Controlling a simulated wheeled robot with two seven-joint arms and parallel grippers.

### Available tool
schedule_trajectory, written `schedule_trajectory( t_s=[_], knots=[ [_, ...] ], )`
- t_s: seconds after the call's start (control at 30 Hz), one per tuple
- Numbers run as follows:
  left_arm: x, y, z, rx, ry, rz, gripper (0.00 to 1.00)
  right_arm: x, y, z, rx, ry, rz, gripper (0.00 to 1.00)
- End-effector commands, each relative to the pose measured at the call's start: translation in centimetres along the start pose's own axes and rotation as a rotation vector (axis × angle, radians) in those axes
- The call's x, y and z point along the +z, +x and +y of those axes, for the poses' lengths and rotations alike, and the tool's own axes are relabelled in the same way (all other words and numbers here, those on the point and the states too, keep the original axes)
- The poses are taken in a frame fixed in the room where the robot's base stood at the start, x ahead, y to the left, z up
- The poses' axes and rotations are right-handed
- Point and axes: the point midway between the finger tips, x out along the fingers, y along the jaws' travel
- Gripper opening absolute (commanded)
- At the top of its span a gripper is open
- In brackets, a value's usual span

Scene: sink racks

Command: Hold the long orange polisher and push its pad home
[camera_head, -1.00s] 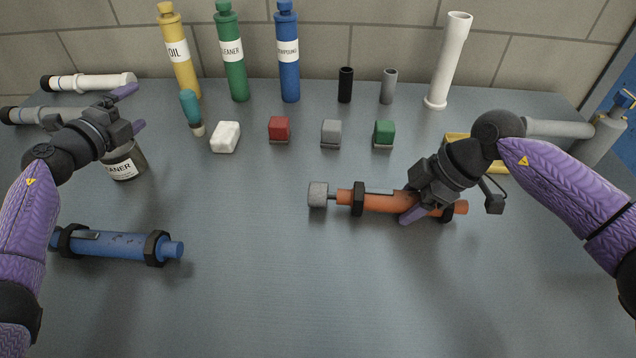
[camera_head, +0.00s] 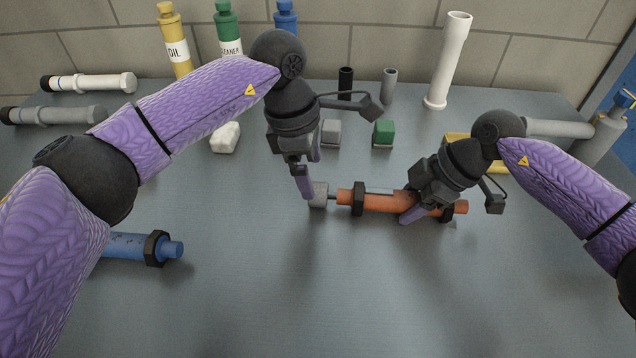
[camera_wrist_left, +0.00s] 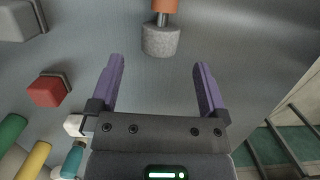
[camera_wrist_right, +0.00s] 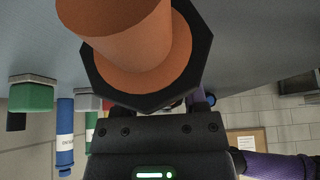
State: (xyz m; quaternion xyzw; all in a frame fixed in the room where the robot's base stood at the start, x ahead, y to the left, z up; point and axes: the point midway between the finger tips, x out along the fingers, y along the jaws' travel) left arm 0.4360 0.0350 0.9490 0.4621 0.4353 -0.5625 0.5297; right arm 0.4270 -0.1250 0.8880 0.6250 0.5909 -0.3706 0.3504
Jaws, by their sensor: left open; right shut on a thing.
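The long orange polisher (camera_head: 385,201) lies on the grey table, right of centre, with black collars near its ends. It also shows close up in the right wrist view (camera_wrist_right: 120,25). Its grey pad (camera_head: 319,195) sticks out at the left end on a thin shaft, with a gap to the orange body. My right gripper (camera_head: 408,212) is shut on the polisher's body towards its right half. My left gripper (camera_head: 305,187) is open beside the pad's outer end. In the left wrist view the pad (camera_wrist_left: 160,41) lies beyond the fingertips, roughly midway between them, not gripped.
A blue polisher (camera_head: 130,246) lies at left, partly behind my left arm. A white block (camera_head: 225,137), grey block (camera_head: 331,133) and green block (camera_head: 383,133) stand behind. A white upright tube (camera_head: 447,62) and bottles line the wall. The front table is clear.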

Motion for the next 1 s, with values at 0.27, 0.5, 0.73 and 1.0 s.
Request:
schedule_trajectory(
  t_s=[0.27,0.5,0.73,1.0],
  knots=[
    [0.0,4.9,0.0,-0.002,-0.003,-0.003,0.97,0.0,0.0,0.0,-0.001,-0.001,0.0,0.03],
    [0.1,6.3,0.0,0.0,-0.003,-0.003,0.97,0.0,0.0,0.0,-0.001,-0.001,0.0,0.03],
    [0.0,6.3,0.0,0.001,-0.004,-0.004,0.91,0.0,0.0,0.0,-0.001,-0.001,0.0,0.03],
    [0.0,6.3,0.0,0.001,-0.004,-0.004,0.34,0.0,0.0,0.0,-0.001,-0.001,0.0,0.03]
  ],
)
